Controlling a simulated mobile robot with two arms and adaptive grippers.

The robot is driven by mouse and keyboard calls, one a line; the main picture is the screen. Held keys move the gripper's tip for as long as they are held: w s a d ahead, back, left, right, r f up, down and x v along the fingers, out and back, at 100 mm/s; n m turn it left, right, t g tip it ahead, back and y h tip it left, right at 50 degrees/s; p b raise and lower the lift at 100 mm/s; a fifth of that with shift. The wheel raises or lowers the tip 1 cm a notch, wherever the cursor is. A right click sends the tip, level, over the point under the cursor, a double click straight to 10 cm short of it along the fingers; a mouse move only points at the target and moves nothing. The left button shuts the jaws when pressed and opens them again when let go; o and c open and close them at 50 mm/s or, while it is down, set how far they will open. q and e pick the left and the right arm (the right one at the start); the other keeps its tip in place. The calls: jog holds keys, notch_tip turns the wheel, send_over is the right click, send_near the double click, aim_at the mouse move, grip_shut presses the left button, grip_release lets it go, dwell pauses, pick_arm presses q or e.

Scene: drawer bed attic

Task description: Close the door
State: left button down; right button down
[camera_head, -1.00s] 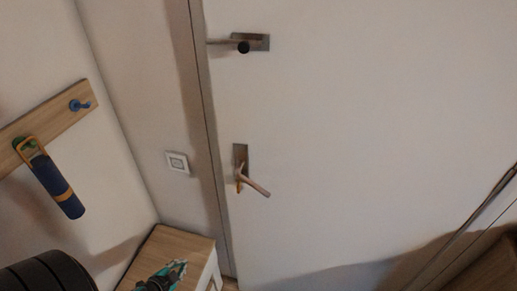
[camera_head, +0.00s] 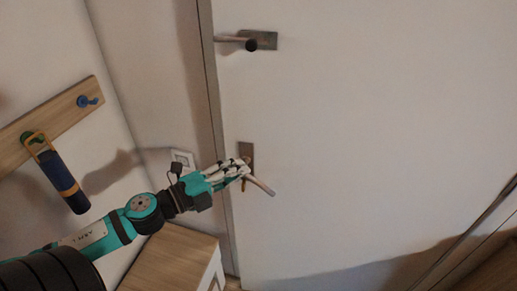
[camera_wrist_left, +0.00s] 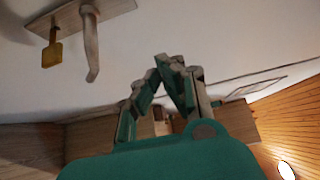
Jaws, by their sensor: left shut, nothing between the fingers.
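The white door (camera_head: 370,130) fills the right of the head view and the top of the left wrist view (camera_wrist_left: 150,30). Its edge lies along the frame (camera_head: 207,100); I cannot tell whether a small gap is left. A lever handle (camera_head: 263,187) sits on a metal plate, and a second handle (camera_head: 262,41) is higher up. My left gripper (camera_head: 245,168) is shut and empty, overlapping the lower handle's plate in the head view. In the left wrist view its closed fingertips (camera_wrist_left: 172,62) are apart from the lever (camera_wrist_left: 91,45) and a yellowish key-like piece (camera_wrist_left: 51,53). My right gripper is out of view.
A wooden cabinet (camera_head: 170,258) stands below my left arm, beside the door frame. A wall rack (camera_head: 60,120) with a blue bottle (camera_head: 62,182) hangs at the left. A light switch (camera_head: 182,158) is partly covered.

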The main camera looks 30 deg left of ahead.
aim_at(277, 143)
pick_arm(q)
jog(key=w, duration=0.2)
jog(key=w+d+p, duration=0.1)
jog(key=w, duration=0.1)
jog(key=w+p, duration=0.1)
jog(key=w, duration=0.2)
jog(key=shift+w+d+r, duration=0.1)
jog(key=shift+d+r, duration=0.05)
jog(key=shift+w+a+p, duration=0.25)
jog(key=shift+w+p, duration=0.05)
jog(key=shift+w, duration=0.4)
